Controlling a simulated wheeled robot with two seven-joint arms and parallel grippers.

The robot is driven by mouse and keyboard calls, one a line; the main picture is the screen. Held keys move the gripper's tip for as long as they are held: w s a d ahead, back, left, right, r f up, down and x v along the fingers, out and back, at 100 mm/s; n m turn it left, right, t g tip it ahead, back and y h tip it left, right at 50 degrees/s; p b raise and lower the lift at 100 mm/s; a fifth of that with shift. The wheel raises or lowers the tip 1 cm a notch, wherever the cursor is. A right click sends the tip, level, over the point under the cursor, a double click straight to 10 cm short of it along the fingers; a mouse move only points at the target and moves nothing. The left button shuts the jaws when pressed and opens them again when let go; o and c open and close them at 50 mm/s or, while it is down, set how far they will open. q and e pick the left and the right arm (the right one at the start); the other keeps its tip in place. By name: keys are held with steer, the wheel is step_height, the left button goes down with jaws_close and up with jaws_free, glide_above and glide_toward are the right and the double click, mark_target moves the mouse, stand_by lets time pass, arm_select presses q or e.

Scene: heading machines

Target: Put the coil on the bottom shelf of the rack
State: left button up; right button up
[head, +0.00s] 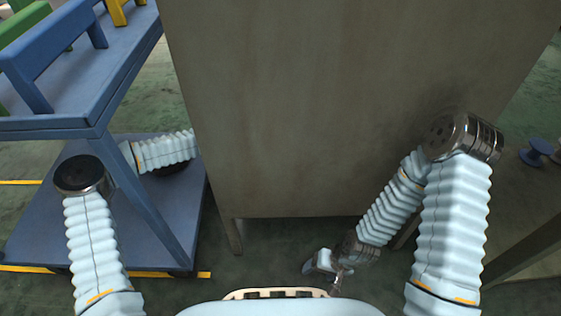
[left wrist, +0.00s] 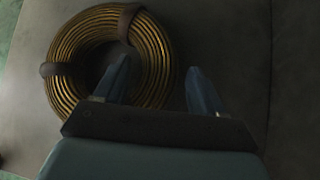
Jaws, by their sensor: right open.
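The blue rack stands at the left of the head view, with its bottom shelf (head: 45,225) low above the floor. The coil (left wrist: 85,60), rings of golden wire with brown straps, lies flat on a dark surface in the left wrist view. My left gripper (left wrist: 160,85) is open; one finger shows over the coil's hole and the other outside its right side. I cannot tell whether they touch it. In the head view my left forearm reaches in over the bottom shelf, and the gripper is hidden. My right gripper (head: 325,272) hangs low over the floor, open and empty.
A large brown-grey panel (head: 320,110) on legs stands close ahead, between my arms. The rack's post (head: 150,200) stands beside my left arm. A blue frame (head: 50,55) lies on its upper shelf. A blue spool-like object (head: 537,150) is at the far right.

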arm_select(q)
steer(key=p+v, duration=0.2)
steer(key=v, duration=1)
steer(key=shift+a, duration=0.1)
